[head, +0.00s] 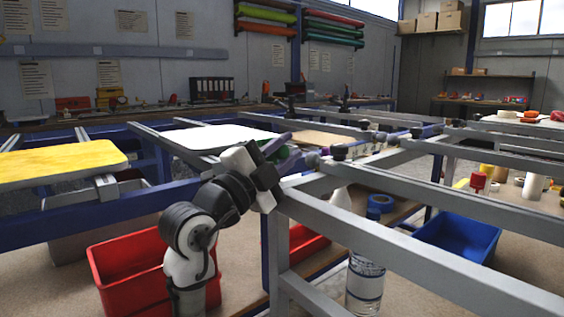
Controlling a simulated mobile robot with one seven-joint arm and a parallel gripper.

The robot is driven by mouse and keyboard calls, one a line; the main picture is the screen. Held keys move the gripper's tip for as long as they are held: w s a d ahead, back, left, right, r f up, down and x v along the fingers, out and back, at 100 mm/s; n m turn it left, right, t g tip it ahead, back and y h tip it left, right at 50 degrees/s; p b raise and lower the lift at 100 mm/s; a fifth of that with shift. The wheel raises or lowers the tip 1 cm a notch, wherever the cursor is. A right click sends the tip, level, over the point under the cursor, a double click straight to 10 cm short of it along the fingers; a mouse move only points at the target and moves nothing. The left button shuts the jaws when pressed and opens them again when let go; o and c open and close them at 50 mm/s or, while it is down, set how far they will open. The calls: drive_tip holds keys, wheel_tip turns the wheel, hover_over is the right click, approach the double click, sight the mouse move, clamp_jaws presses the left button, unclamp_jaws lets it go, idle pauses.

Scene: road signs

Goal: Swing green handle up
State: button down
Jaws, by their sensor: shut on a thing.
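My gripper (279,151) is in the middle of the head view, at the end of my black and white arm. Its purple fingers lie at the near end of the grey metal frame and are shut on the green handle. The handle is almost wholly hidden between the fingers and behind the wrist, so its angle cannot be told.
Long grey rails (400,248) run close on the right of my arm. A white sign panel (215,136) and a yellow panel (60,160) lie on the frames at left. A red bin (130,270) stands below my arm, and a blue bin (458,240) at right.

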idle(0.4)
drive_tip(key=c, duration=1.2)
unclamp_jaws()
drive_tip(key=shift+c, duration=0.2)
drive_tip(key=v, duration=1.4)
